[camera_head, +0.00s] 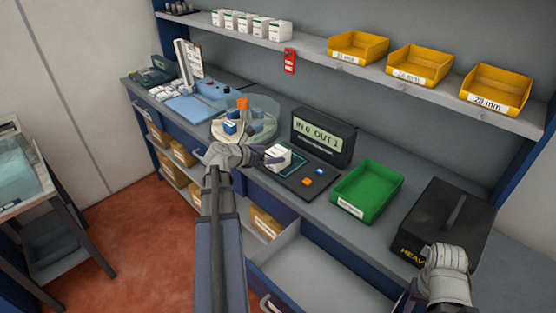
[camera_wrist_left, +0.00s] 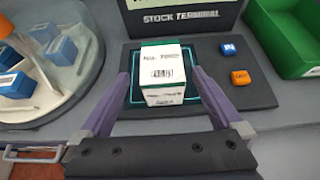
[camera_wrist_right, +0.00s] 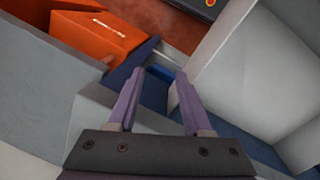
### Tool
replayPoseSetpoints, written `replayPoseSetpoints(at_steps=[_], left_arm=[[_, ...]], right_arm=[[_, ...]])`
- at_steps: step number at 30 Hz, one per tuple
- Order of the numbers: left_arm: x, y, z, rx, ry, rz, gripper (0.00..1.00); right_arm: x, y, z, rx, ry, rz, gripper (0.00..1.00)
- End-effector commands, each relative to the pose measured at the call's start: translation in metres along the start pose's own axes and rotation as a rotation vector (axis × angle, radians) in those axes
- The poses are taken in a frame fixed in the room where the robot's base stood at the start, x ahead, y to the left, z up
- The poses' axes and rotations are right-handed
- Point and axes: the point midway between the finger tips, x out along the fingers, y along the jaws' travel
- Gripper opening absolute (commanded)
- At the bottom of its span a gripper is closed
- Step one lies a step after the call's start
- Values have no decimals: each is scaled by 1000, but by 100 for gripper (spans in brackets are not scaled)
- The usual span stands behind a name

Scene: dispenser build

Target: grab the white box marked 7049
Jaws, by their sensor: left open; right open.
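A white box with a green edge band (camera_wrist_left: 165,72) stands on the dark pad of the stock terminal; its printed label is too small to read as 7049. It also shows in the head view (camera_head: 279,156). My left gripper (camera_wrist_left: 160,84) is open, with one finger on each side of the box; whether they touch it I cannot tell. In the head view the left gripper (camera_head: 264,158) partly covers the box. My right gripper (camera_wrist_right: 158,82) is open and empty, low at the right near the black heavy case (camera_head: 452,222).
The terminal (camera_head: 322,138) reads "IN 0 OUT 1". Blue and orange buttons (camera_head: 307,182) sit right of the box. A green bin (camera_head: 368,190) stands further right, a round clear carousel (camera_head: 262,107) at left. Several similar white boxes (camera_head: 252,26) line the upper shelf. An open drawer (camera_head: 310,262) juts out below.

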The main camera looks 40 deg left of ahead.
Motion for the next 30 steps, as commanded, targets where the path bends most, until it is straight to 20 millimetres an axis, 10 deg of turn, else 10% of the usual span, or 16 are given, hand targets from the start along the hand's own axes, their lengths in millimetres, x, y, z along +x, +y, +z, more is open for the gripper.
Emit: replayPoseSetpoints(at_steps=[18, 30], left_arm=[[49, -3, 0, 0, 0, 0, 99], [49, -3, 0, 0, 0, 0, 54]], right_arm=[[23, -2, -1, 0, 0, 0, 50], [23, -2, -1, 0, 0, 0, 50]])
